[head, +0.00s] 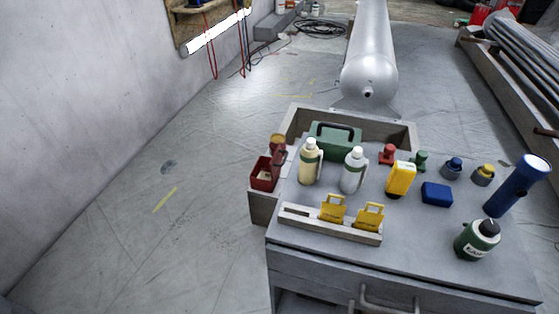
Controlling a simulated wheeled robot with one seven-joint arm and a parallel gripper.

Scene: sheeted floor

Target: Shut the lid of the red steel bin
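A small red steel bin (262,184) is at the left side of the grey bench, by the corner of a grey wooden crate. Its top looks open, with a pale patch showing inside. A darker red panel, which looks like its lid (280,160), stands raised at the bin's right side. How the lid is hinged is too small to tell. My gripper is not in view, and nothing touches the bin from my side.
Cream (310,166) and white (353,173) bottles stand on the bench, close right of the bin. A wooden rack (300,217) with yellow clips lies in front. A green case (331,143) is behind.

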